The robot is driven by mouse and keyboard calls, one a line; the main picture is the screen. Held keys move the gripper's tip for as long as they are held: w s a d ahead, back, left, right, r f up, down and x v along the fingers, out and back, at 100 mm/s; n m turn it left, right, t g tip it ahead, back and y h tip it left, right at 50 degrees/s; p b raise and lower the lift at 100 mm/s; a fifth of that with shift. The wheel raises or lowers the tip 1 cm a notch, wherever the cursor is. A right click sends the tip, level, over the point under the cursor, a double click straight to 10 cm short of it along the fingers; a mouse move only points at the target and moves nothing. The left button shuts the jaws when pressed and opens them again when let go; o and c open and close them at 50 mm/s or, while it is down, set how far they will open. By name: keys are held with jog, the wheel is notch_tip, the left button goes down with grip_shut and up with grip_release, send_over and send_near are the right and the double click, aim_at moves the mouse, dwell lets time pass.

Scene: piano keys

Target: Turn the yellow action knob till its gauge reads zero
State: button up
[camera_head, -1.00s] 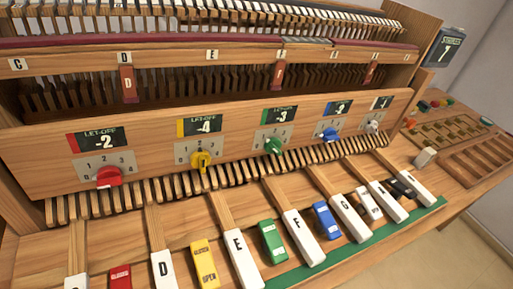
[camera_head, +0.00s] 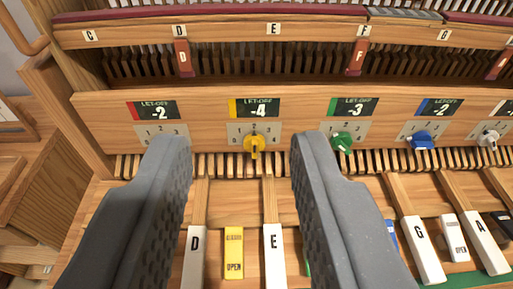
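The yellow knob (camera_head: 254,145) sits on the wooden front panel, in the middle of a small grey dial plate (camera_head: 268,129) with numbers. Its pointer end faces down. The gauge (camera_head: 254,108) above it has a yellow stripe, the label LET-OFF and the reading -4. My gripper (camera_head: 241,150) is open, with one grey finger on each side of the picture. The yellow knob shows between the two fingers and beyond them. Nothing is between the fingertips, and they appear apart from the knob.
A red-striped gauge (camera_head: 158,110) reads -2; its knob is hidden behind the left finger. The green knob (camera_head: 342,142) is close to the right fingertip. The blue knob (camera_head: 421,140) and white knob (camera_head: 488,138) are farther right. Keys and a yellow OPEN block (camera_head: 234,252) lie below.

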jog(key=shift+w, duration=0.15)
jog(key=w+d+f+p, duration=0.1)
jog(key=w+f+p, duration=0.3)
jog(key=w+p, duration=0.35)
jog(key=g+p, duration=0.2)
jog(key=p, duration=1.3)
send_near(255, 146)
jog(key=v, duration=0.5)
jog(key=shift+p+x, duration=1.85)
jog(key=shift+x, duration=4.85)
